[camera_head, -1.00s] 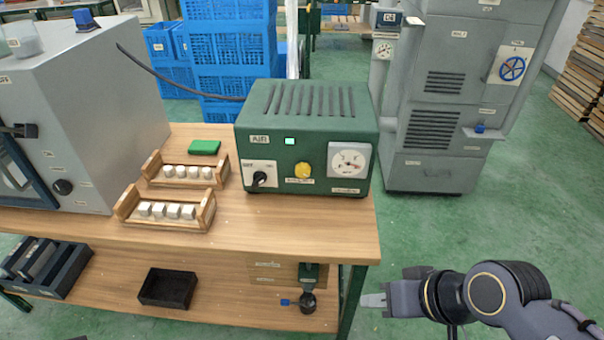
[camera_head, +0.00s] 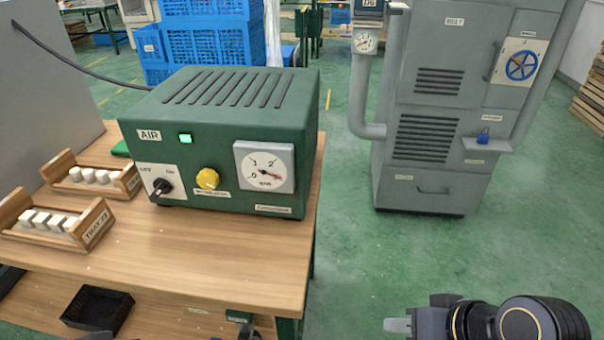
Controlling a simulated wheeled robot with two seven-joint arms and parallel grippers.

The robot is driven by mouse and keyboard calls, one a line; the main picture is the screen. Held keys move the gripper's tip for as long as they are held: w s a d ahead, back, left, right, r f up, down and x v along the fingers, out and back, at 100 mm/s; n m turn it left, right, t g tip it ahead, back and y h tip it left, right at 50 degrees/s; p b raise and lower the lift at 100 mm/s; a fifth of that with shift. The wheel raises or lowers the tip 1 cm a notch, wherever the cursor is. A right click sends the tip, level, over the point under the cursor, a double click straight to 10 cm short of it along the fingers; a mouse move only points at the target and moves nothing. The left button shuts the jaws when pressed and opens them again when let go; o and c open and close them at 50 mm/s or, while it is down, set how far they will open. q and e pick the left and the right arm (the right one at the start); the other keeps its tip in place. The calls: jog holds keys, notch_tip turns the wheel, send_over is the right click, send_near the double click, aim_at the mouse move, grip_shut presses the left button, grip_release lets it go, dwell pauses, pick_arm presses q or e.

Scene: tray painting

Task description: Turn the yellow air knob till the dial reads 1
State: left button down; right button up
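The yellow knob (camera_head: 207,179) is on the front of the green AIR box (camera_head: 225,148), which stands on the wooden bench. The white dial (camera_head: 265,167) is to the knob's right. Its red needle points right and slightly down, past the 2. A black switch (camera_head: 162,187) is to the knob's left, and a green lamp (camera_head: 185,139) is lit above. My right gripper (camera_head: 397,325) is at the bottom edge, right of the bench and well away from the knob. Only a pale finger shows edge-on, so its opening is unclear.
Two wooden racks (camera_head: 95,225) with white blocks sit left of the box. A black bin (camera_head: 98,308) is on the lower shelf. A grey cabinet (camera_head: 430,185) stands behind on the right. The bench (camera_head: 190,245) is clear in front of the box; green floor is open to its right.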

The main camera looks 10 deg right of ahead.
aim_at(205, 182)
pick_arm(q)
jog(key=shift+a+r, duration=0.1)
dwell(0.3)
jog(key=c, duration=2.1)
grip_release()
jog(key=shift+o, duration=1)
jog(key=shift+w, duration=0.15)
jog(key=o, duration=1)
jog(key=w+t, duration=0.1)
jog(key=w, duration=0.3)
jog(key=w+d+r+t+b, duration=0.1)
jog(key=w+t, duration=0.1)
jog(key=w, duration=0.2)
jog(key=w+d+r+m+t+b, duration=0.1)
jog(key=w+t, duration=0.1)
jog(key=w, duration=0.2)
jog(key=shift+w+d+r, duration=0.1)
jog(key=shift+w+r, duration=0.1)
jog(key=shift+w, duration=0.05)
jog(key=w+d+r+t+b, duration=0.2)
jog(key=w+d+r+t, duration=0.2)
jog(key=w+r+t, duration=0.2)
jog(key=w, duration=0.2)
jog(key=shift+w+d+r+m+t+h, duration=0.15)
jog(key=shift+w+d+m+t+h, duration=0.15)
jog(key=shift+w+m+t+h, duration=0.1)
jog(key=x, duration=0.7)
jog(key=shift+w, duration=0.2)
